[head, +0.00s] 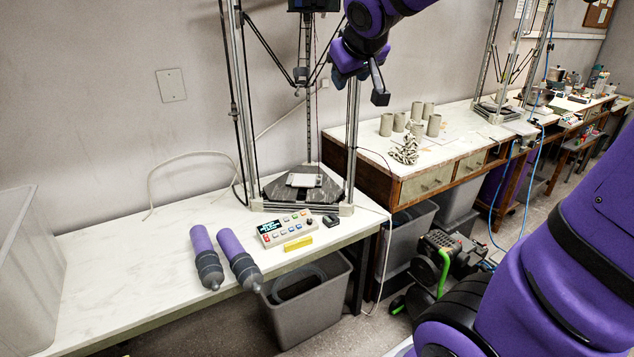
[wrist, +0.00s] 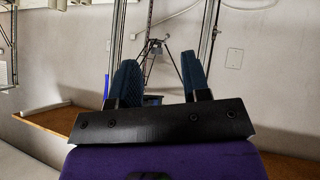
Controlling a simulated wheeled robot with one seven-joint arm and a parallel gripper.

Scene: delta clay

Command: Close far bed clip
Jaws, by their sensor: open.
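The delta printer's bed (head: 304,181) is a pale square plate on a dark triangular base (head: 276,190) at the back of the white table. The bed clips are too small to make out, so I cannot tell whether the far one is open or shut. My gripper (wrist: 158,68) shows in the wrist view with its two dark blue textured fingers apart and nothing between them.
Metal posts (head: 352,140) and thin rods stand around the bed. A control box (head: 285,228), a yellow block (head: 298,243) and two purple clay tubes (head: 238,255) lie in front. A grey bin (head: 308,308) stands below. Grey cups (head: 387,124) stand on the right bench.

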